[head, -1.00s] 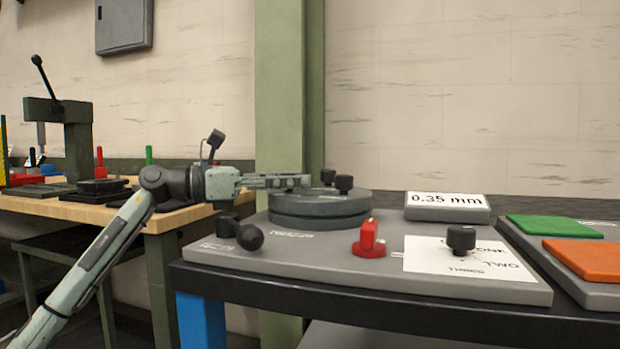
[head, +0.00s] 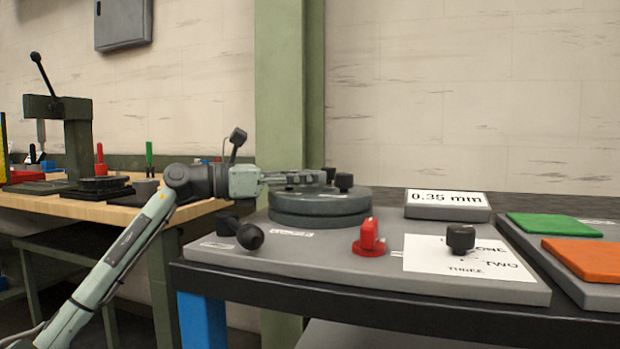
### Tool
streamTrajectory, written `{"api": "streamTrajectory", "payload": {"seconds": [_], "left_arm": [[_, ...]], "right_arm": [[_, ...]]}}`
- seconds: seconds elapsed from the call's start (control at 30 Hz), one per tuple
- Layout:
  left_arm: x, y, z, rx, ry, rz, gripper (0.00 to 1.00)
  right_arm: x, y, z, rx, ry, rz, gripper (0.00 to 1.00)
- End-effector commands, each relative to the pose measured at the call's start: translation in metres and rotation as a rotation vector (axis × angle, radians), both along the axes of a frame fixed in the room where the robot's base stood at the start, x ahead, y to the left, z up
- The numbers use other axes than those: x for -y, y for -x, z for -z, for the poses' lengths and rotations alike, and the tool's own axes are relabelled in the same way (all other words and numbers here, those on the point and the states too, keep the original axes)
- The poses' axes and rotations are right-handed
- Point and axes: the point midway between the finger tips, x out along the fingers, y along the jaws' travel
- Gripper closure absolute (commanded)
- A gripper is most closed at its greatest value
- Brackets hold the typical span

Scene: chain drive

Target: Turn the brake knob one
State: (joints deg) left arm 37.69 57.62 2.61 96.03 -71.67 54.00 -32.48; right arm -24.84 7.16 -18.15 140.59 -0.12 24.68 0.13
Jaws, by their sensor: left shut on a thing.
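A black knob (head: 461,238) stands upright on a white card (head: 425,259) printed with words; TWO and THREE read clearly, and the knob partly covers the ONE line. My left gripper (head: 322,177) is far to the left of this knob. It is shut on the rear-left black peg (head: 330,174) of a round grey disc (head: 320,206); its fingers partly hide the peg. A second black peg (head: 344,182) on the disc stands free. My right gripper is not in view.
A red knob (head: 369,236) and a black ball-ended lever (head: 250,236) share the grey panel (head: 300,259). A 0.35 mm sign (head: 447,199) stands behind. Green (head: 555,226) and orange (head: 585,257) pads lie to the right. A wooden bench (head: 100,208) stands left.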

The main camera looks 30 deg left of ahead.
Motion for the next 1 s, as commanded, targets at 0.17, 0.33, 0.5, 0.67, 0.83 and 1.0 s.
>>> {"api": "streamTrajectory", "payload": {"seconds": [0.17,0.33,0.5,0.67,0.83,1.0], "left_arm": [[0.0,0.0,0.0,0.0,0.0,-0.001,1.0],[-0.001,0.0,0.001,-0.002,-0.002,-0.011,1.0],[-0.005,-0.002,0.001,-0.005,-0.012,-0.129,1.0],[-0.01,-0.006,0.0,-0.006,-0.012,-0.269,1.0],[-0.012,-0.007,0.0,-0.002,-0.006,-0.336,1.0],[-0.013,-0.007,0.0,0.001,0.0,-0.352,1.0]], "right_arm": [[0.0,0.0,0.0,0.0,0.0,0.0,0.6],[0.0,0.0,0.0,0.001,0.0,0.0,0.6],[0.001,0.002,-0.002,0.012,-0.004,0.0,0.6],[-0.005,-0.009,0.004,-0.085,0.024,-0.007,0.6],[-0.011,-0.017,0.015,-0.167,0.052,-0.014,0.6],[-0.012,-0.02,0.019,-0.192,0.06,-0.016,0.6]]}}
